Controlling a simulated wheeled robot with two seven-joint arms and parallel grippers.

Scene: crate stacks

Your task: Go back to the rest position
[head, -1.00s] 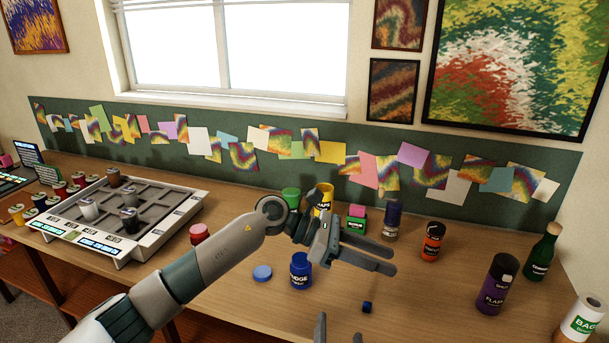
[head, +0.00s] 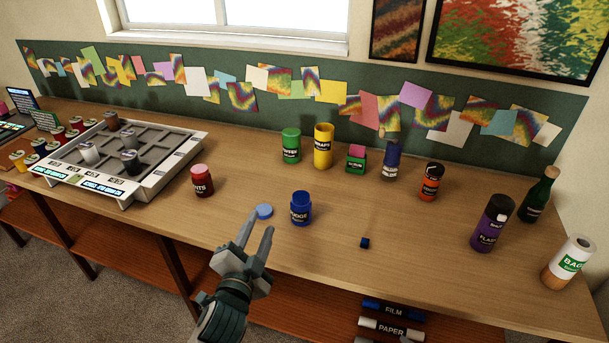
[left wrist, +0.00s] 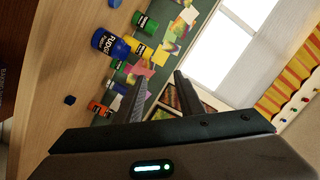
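My left gripper (head: 260,224) is at the lower middle of the head view, in front of the table's front edge, pointing up and away. Its two fingers are apart with nothing between them. They also show apart and empty in the left wrist view (left wrist: 158,90). The blue jar (head: 300,209) labelled FUDGE stands upright on the table, right of the fingertips in the head view and clear of them. The blue disc (head: 264,211) lies flat beside the jar, close behind the fingertips in the picture. My right gripper is in neither view.
The wooden table (head: 420,225) carries a red jar (head: 202,182), a small dark blue cube (head: 364,243), a purple bottle (head: 491,226) and a white roll (head: 567,265). A grey compartment tray (head: 165,180) stands at the left. Several containers line the back. A shelf (head: 190,262) lies below.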

